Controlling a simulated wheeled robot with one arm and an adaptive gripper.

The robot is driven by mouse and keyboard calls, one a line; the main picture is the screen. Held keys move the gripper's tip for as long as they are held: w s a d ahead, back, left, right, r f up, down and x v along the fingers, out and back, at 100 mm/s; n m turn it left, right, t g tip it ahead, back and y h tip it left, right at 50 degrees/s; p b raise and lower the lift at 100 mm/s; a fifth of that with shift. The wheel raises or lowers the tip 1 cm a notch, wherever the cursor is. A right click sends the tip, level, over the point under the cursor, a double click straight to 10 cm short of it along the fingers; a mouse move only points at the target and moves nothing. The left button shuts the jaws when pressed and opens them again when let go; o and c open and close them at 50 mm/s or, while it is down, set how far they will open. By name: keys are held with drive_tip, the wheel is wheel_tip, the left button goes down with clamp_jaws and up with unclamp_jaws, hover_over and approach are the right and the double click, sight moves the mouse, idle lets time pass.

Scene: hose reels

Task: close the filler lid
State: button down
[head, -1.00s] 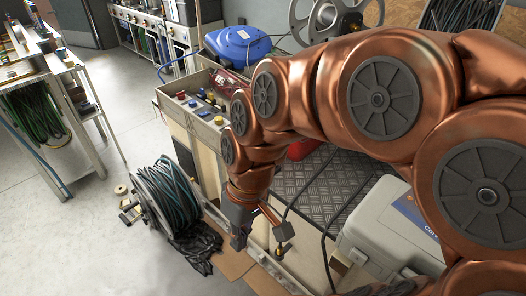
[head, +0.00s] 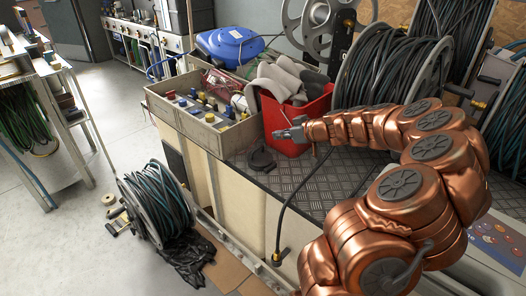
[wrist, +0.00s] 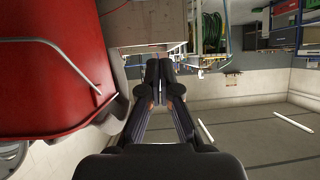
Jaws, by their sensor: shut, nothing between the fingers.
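A black round fitting (head: 261,158), apparently the filler with its lid, sits on the dark chequer-plate top near the corner of the cream cabinet. It is small, and I cannot tell how far the lid stands open. My gripper (head: 279,134) is above it and slightly right in the head view, pointing left in front of the red bucket. The fingers (wrist: 160,68) are together and empty in the wrist view. The filler does not show clearly in the wrist view.
A red bucket (head: 300,110) with grey gloves stands close behind my gripper; its wall (wrist: 50,75) fills the left of the wrist view. A compartment tray (head: 205,133) of small parts is left. Black hose reels (head: 390,75) stand behind. A hose reel (head: 158,205) is on the floor.

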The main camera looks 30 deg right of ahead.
drive_tip(key=d+f, duration=0.1)
drive_tip(key=d, duration=0.1)
drive_tip(key=p, duration=0.2)
hover_over(263, 158)
drive_tip(key=shift+h, duration=0.3)
drive_tip(key=f, duration=0.7)
drive_tip(key=shift+s+a+f, duration=0.1)
drive_tip(key=shift+s+f, duration=0.05)
drive_tip(key=shift+s, duration=0.05)
drive_tip(key=shift+w+f, duration=0.15)
drive_tip(key=shift+f, duration=0.45)
